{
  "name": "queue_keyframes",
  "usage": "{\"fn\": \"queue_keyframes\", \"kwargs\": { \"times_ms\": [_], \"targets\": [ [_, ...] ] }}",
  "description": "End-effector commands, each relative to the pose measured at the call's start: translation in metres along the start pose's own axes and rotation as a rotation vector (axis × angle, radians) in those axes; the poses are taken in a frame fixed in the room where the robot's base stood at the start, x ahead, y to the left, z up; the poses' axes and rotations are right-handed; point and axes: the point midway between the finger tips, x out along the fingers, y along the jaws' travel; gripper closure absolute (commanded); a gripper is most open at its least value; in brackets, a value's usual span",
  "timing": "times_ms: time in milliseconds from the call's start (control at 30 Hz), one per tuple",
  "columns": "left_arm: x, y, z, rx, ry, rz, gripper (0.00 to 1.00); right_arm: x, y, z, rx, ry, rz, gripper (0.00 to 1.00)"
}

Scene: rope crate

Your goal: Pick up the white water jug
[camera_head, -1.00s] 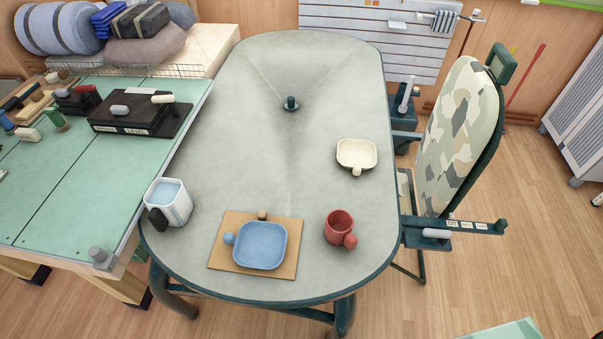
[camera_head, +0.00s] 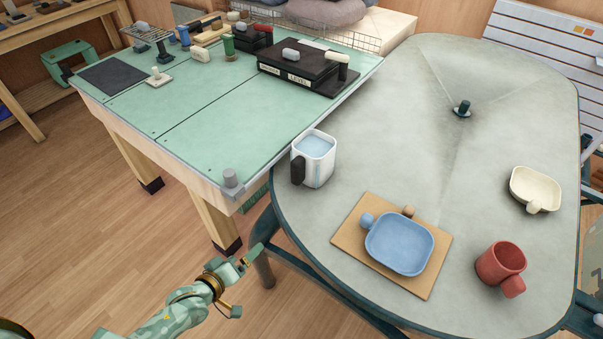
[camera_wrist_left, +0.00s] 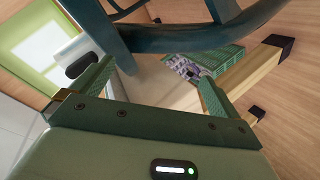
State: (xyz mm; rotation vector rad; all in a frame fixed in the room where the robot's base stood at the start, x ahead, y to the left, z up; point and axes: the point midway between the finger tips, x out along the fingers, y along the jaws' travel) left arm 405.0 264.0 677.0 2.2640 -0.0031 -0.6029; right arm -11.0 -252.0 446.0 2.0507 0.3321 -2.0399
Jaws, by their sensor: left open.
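The white water jug (camera_head: 319,163) stands upright on the left edge of the grey oval table in the head view. Its black handle (camera_head: 298,170) is on its left side, and pale blue water shows at its top. My left gripper (camera_head: 246,282) is open and empty, below and to the left of the jug, off the table's edge. Its two green fingers stand apart in the left wrist view (camera_wrist_left: 155,88). My right gripper is not in view.
The oval table (camera_head: 440,150) also holds a blue dish (camera_head: 400,245) on a brown board (camera_head: 347,225), a red mug (camera_head: 500,263) and a cream dish (camera_head: 535,186). A green-topped workbench (camera_head: 215,120) adjoins at left. A table leg (camera_head: 264,270) is near my left gripper.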

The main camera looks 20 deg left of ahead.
Motion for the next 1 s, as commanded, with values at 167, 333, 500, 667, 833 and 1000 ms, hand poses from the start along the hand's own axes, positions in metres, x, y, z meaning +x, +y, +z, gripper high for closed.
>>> {"fn": "queue_keyframes", "kwargs": {
  "times_ms": [167, 333, 500, 667, 833, 1000],
  "targets": [
    [0.017, 0.074, -0.044, -0.445, 0.071, 0.301, 0.0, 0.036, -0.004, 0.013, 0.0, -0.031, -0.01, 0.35],
    [0.013, 0.114, -0.066, -0.655, 0.056, 0.445, 0.0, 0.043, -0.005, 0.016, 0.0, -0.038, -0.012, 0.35],
    [0.039, 0.129, -0.073, -0.672, 0.055, 0.458, 0.0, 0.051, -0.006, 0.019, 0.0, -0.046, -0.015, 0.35],
    [0.076, 0.143, -0.08, -0.672, 0.055, 0.455, 0.0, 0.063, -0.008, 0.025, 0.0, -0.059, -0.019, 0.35],
    [0.101, 0.154, -0.086, -0.669, 0.054, 0.453, 0.0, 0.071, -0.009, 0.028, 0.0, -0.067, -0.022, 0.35],
    [0.112, 0.16, -0.088, -0.67, 0.054, 0.452, 0.0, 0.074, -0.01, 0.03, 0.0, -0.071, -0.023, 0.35]
  ]
}}
